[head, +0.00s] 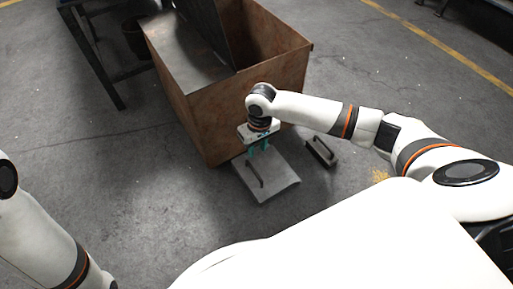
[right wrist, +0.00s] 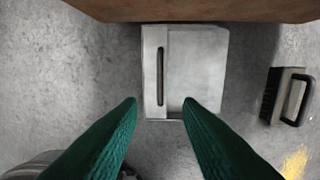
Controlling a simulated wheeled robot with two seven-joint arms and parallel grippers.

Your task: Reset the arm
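My right gripper (head: 257,150) hangs pointing down in front of the rusty box, above a grey metal plate with a handle slot or bar (head: 265,180). In the right wrist view its two green fingers (right wrist: 160,103) are spread apart with nothing between them. The plate (right wrist: 205,75) lies on the floor beyond the fingertips there, apart from them as far as I can see. My left arm shows at the lower left of the head view, but its gripper is out of frame.
The rusty open box (head: 190,115) stands just beyond the right gripper, with a sheet leaning inside. A dark brush with a handle (head: 321,151) lies right of the plate, also in the right wrist view (right wrist: 287,96). A dark table frame (head: 108,75) stands at the left. Floor at left is clear.

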